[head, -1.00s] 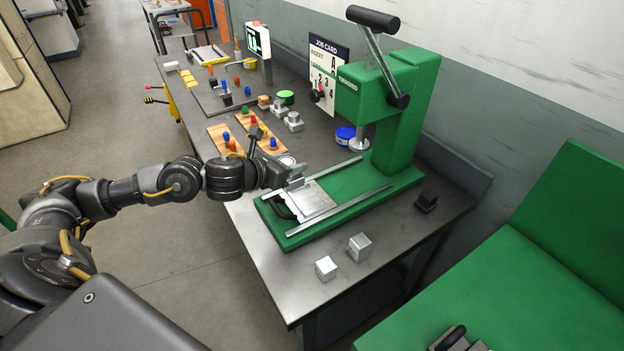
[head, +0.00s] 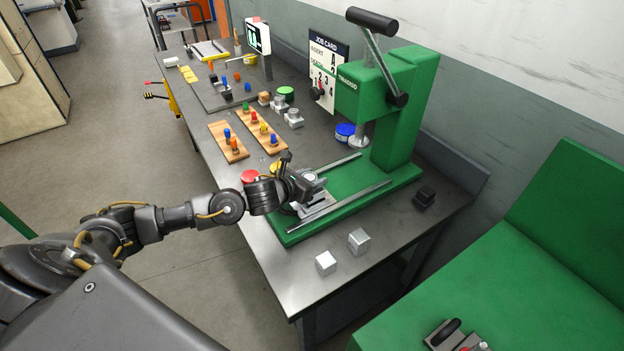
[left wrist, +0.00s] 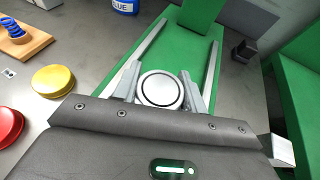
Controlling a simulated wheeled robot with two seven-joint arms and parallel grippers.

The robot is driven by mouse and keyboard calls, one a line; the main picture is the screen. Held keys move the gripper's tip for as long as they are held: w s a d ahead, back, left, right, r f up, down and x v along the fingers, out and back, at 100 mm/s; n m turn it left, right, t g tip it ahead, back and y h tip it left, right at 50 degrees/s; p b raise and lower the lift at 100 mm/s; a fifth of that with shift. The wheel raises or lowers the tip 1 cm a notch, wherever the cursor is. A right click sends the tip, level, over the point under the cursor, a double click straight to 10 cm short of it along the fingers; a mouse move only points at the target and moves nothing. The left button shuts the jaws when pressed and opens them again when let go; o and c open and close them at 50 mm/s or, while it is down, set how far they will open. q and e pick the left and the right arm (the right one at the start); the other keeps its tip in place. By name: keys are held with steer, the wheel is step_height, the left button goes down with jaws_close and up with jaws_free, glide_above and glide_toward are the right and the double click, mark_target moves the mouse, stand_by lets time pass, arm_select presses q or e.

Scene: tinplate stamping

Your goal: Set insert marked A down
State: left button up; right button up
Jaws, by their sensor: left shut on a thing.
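My left gripper (head: 312,182) is shut on a round silver insert, which shows between the fingers in the left wrist view (left wrist: 160,90). I cannot read a letter on it. The gripper is over the front of the green press base (head: 385,183), at the pale metal plate (head: 318,208) between the two rails. The gripper covers part of the plate, and I cannot tell whether the insert touches it. My right gripper is not in view.
A red disc (head: 250,176) and a yellow disc (head: 277,167) lie left of the press base. Two metal blocks (head: 359,241) (head: 326,263) stand at the front, a black block (head: 424,196) at right. Pegged wooden boards (head: 229,141) lie further back. The press column (head: 402,120) rises behind.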

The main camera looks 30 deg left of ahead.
arm_select(q)
steer(key=shift+s+f, duration=0.25)
steer(key=shift+f, duration=0.15)
steer(key=o, duration=1.4)
steer(key=shift+s+f, duration=0.1)
steer(key=shift+f, duration=0.1)
steer(key=shift+s, duration=0.25)
steer(key=b+v, duration=0.1)
steer(key=v, duration=0.2)
steer(key=b+v, duration=0.1)
steer(key=v, duration=0.3)
steer(key=r+b+v, duration=0.1)
steer(key=v, duration=0.3)
steer(key=shift+a, duration=0.1)
steer(key=shift+w, duration=0.1)
